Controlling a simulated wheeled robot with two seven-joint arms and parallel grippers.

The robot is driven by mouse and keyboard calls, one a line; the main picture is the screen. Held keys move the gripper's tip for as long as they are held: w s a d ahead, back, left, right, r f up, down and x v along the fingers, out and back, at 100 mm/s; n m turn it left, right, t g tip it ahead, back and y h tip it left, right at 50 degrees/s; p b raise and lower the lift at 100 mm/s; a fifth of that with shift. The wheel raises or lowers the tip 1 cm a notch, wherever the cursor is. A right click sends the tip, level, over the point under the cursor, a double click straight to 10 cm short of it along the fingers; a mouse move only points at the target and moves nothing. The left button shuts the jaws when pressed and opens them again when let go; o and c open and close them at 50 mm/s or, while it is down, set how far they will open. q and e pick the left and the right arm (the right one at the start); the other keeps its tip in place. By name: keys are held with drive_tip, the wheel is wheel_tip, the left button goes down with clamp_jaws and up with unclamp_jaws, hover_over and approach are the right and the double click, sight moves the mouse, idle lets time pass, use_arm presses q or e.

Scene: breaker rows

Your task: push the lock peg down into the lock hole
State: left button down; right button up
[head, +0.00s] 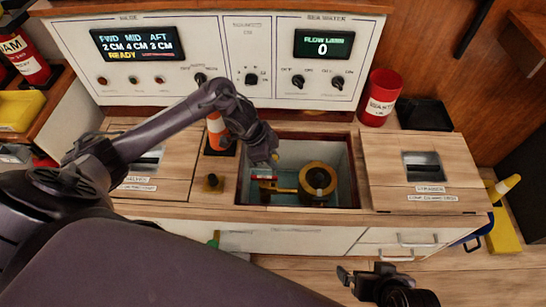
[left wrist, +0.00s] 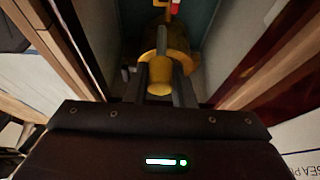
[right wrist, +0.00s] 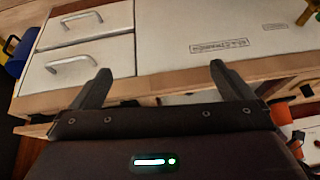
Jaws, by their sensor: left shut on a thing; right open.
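My left gripper (head: 272,152) reaches over the open well from the left. In the left wrist view the gripper (left wrist: 161,82) is shut on a yellow cylindrical piece, which looks like the lock peg (left wrist: 162,66). I cannot make out the lock hole. My right gripper (right wrist: 160,85) is open and empty in front of the cabinet.
A red canister (head: 380,97) stands behind. Drawer handles (right wrist: 82,20) face the right gripper.

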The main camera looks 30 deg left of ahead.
drive_tip(key=shift+r, duration=0.1)
use_arm(q)
drive_tip(key=shift+a+p, duration=0.1)
drive_tip(key=shift+p, duration=0.3)
wheel_tip(320, 180, down, 3)
drive_tip(key=shift+f+b, duration=0.1)
drive_tip(key=shift+b, duration=0.9)
wheel_tip(320, 180, down, 3)
drive_tip(key=shift+r+b, duration=0.1)
drive_tip(key=shift+b, duration=0.7)
use_arm(e)
drive_tip(key=w+a+r+t+y, duration=0.2)
drive_tip(key=w+a+r+t, duration=0.1)
drive_tip(key=w+r+t, duration=0.2)
drive_tip(key=w+r, duration=0.1)
drive_tip(key=w, duration=0.1)
drive_tip(key=shift+w+a+r+t, duration=0.35)
drive_tip(key=shift+r+t, duration=0.05)
use_arm(q)
drive_tip(key=shift+p, duration=0.4)
use_arm(e)
drive_tip(key=shift+r, duration=0.3)
drive_tip(key=shift+f, duration=0.1)
